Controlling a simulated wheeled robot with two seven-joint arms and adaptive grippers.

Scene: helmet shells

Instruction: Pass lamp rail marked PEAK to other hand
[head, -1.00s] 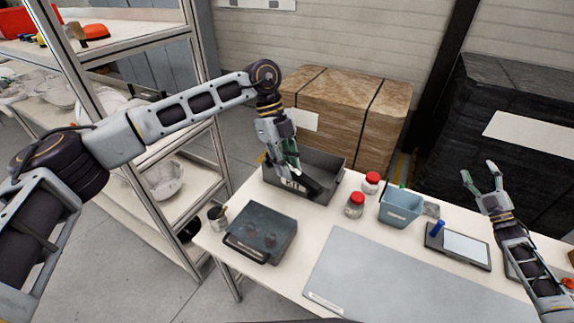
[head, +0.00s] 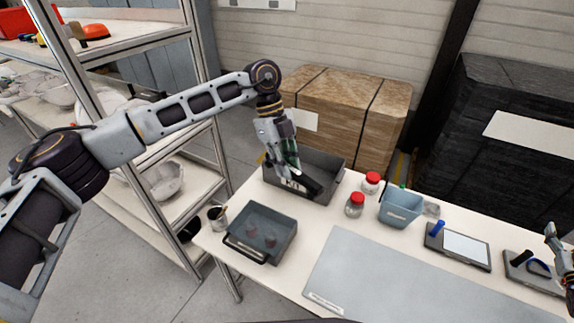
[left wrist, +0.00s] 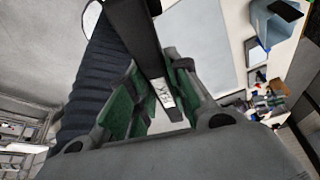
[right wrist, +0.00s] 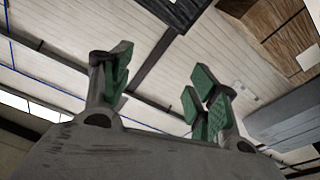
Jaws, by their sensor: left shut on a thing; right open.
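My left gripper (head: 291,167) is over the grey bin marked KIT (head: 328,191) at the back left of the table. It is shut on a dark rail (head: 310,186). In the left wrist view the black rail (left wrist: 137,30) passes between the green-padded fingers of the gripper (left wrist: 155,98). A small white label sits near the rail's end; its letters are too blurred to read surely. My right gripper (head: 556,243) is at the right edge of the head view, apart from the rail. In the right wrist view the right gripper (right wrist: 160,85) is open and empty.
A dark open tray (head: 283,243) and a small cup (head: 217,215) stand at the front left. Two red-lidded jars (head: 355,205), a blue bin (head: 400,208) and a tablet (head: 466,248) line the back. The grey mat (head: 400,275) is clear. A shelf rack (head: 208,150) stands left.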

